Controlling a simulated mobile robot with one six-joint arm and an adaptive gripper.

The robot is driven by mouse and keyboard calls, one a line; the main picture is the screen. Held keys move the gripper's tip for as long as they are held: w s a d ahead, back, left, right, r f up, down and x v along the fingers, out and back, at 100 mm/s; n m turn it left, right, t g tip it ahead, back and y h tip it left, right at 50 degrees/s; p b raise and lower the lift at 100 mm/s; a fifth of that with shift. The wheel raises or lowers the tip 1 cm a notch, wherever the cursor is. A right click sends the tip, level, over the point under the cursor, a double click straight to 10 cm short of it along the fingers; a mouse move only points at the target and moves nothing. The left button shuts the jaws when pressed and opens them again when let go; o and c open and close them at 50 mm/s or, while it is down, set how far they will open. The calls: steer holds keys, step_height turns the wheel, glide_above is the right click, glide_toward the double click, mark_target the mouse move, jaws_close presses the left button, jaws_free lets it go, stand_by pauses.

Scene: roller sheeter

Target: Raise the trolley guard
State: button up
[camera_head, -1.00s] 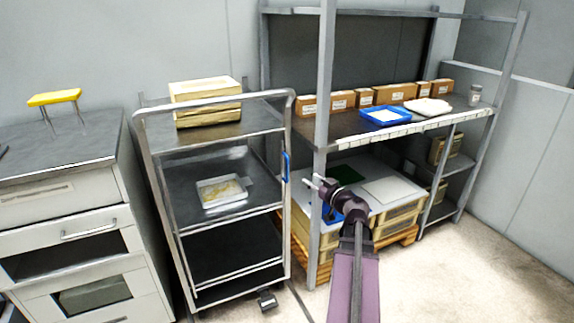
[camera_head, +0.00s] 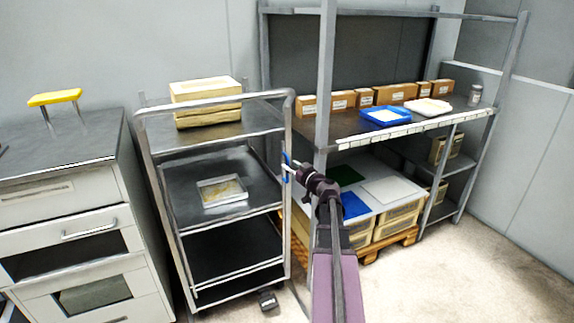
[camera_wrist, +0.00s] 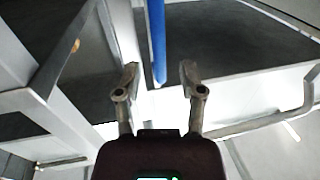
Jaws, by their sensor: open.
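The metal trolley (camera_head: 150,190) stands left of the shelving, with several shelves. A blue handle (camera_head: 286,166) is on its right side, near the right front post; I take it to be part of the guard. My gripper (camera_head: 289,166) is at this handle in the head view and partly covers it. In the wrist view the blue handle (camera_wrist: 157,45) runs down from the top edge, and its lower end lies between and just beyond the two fingertips of my gripper (camera_wrist: 158,82). The fingers are apart, with nothing held between them.
The shelving post (camera_head: 325,80) stands close to the right of my gripper. The trolley carries a cream box (camera_head: 206,90) on top and a white tray (camera_head: 222,191) on the middle shelf. Crates (camera_head: 400,220) stand under the shelving bench. Floor at the lower right is clear.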

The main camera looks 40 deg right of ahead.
steer(key=shift+w, duration=1.2)
jaws_close()
